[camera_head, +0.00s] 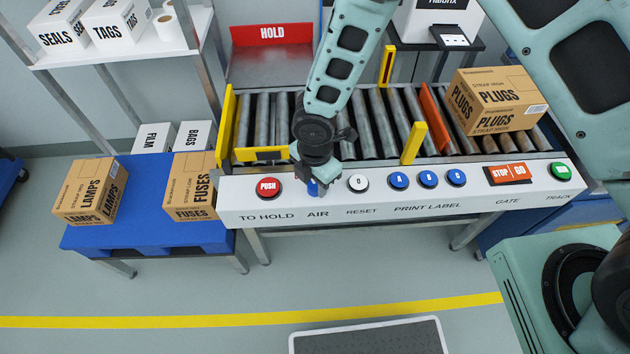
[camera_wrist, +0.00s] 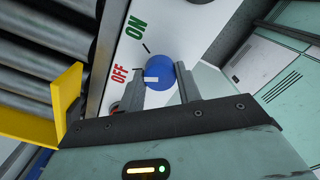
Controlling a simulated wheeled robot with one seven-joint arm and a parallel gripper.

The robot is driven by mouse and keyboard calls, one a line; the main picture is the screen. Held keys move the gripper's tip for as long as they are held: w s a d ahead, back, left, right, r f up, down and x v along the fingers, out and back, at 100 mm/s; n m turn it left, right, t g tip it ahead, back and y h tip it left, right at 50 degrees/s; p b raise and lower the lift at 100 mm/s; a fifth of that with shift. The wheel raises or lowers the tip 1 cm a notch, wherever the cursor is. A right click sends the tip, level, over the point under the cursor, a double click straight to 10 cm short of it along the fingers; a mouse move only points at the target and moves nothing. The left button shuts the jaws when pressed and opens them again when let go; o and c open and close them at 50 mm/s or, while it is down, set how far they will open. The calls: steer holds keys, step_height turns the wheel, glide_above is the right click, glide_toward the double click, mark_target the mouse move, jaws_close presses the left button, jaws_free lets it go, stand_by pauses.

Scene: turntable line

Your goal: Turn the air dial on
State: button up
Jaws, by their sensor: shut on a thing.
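The air dial (camera_wrist: 159,67) is a round blue knob on the white panel, with a white pointer bar on it. In the wrist view the bar lies at the knob's lower left, nearer the red OFF label (camera_wrist: 119,74) than the green ON label (camera_wrist: 134,28). My gripper (camera_wrist: 160,76) is shut on the dial, one finger on each side. In the head view my gripper (camera_head: 312,178) covers most of the dial (camera_head: 313,188), above the word AIR. Only a little blue shows there.
A red PUSH button (camera_head: 267,187) sits left of the dial, and a white RESET button (camera_head: 358,183) sits right. Blue print buttons (camera_head: 399,180) are farther right. A yellow guide (camera_head: 262,154) and rollers (camera_head: 375,120) lie behind, with a PLUGS box (camera_head: 493,100).

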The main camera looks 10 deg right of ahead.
mark_target(315, 185)
steer(key=m+b, duration=0.2)
steer(key=m, duration=0.4)
steer(key=m+b, duration=0.2)
steer(key=m, duration=0.2)
steer(key=shift+m, duration=0.4)
stand_by(0.4)
steer(key=o, duration=1)
steer(key=shift+r, duration=0.1)
step_height(315, 185, up, 17)
steer(key=shift+r, duration=0.15)
steer(key=s+d+r+m, duration=0.3)
steer(key=s+d, duration=0.2)
steer(key=s, duration=0.4)
steer(key=s+d+r+m, duration=0.3)
steer(key=s+d+m, duration=0.1)
steer(key=s, duration=0.4)
steer(key=shift+s+d+r+y, duration=0.3)
steer(key=shift+s+d+r, duration=0.1)
steer(key=shift+d, duration=0.15)
